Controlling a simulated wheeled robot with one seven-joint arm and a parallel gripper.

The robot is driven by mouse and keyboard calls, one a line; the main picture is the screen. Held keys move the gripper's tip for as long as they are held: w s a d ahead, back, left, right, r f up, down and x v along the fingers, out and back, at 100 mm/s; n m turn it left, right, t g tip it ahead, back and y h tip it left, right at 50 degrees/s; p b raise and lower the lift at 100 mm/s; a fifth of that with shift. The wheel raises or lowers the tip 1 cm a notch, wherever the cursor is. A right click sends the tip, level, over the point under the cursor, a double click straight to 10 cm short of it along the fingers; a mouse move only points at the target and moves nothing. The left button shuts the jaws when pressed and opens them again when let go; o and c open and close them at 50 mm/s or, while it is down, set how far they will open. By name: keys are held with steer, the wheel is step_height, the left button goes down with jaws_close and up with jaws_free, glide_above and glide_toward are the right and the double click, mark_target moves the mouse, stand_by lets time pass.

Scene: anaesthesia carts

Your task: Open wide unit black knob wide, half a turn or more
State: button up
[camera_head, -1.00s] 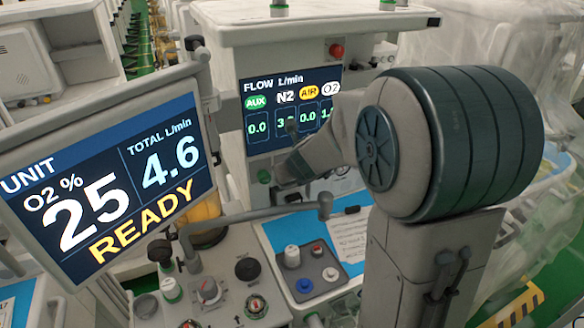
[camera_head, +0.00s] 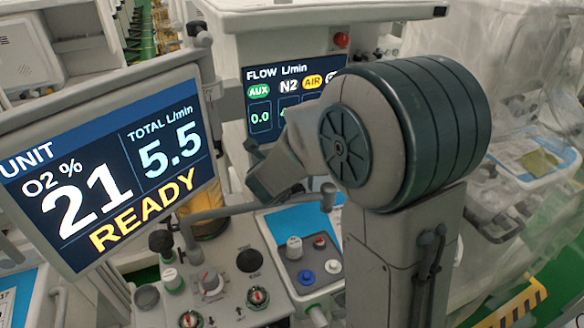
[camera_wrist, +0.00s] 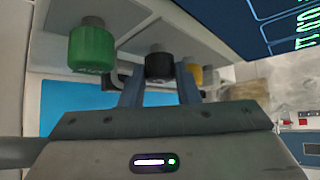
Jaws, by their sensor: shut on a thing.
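The black knob (camera_wrist: 159,66) sticks out of the pale panel in the wrist view, between a green knob (camera_wrist: 92,46) on the left and a yellow knob (camera_wrist: 195,73) on the right. My gripper (camera_wrist: 159,82) is shut on the black knob, one finger on each side. In the head view my arm covers the black knob and my fingers. The flow screen (camera_head: 274,84) stands above; its N2 column is mostly hidden by my arm. The unit screen (camera_head: 110,170) reads O2 21 %, total 5.5 L/min and READY.
A jointed rail (camera_head: 230,210) crosses below my wrist. A lower console (camera_head: 228,300) carries several knobs and gauges. A grey block (camera_head: 308,268) with white, red and blue buttons sits beside it. Plastic-covered carts (camera_head: 520,60) stand at the right.

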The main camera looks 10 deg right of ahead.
steer(key=shift+f+n+h+b, duration=0.25)
steer(key=shift+n+h+b, duration=0.05)
steer(key=shift+b, duration=0.25)
steer(key=shift+r, duration=0.1)
steer(key=o, duration=1)
steer(key=shift+s+a+r, duration=0.1)
steer(key=v, duration=1.3)
steer(key=shift+s+a, duration=0.2)
steer(key=shift+s, duration=0.2)
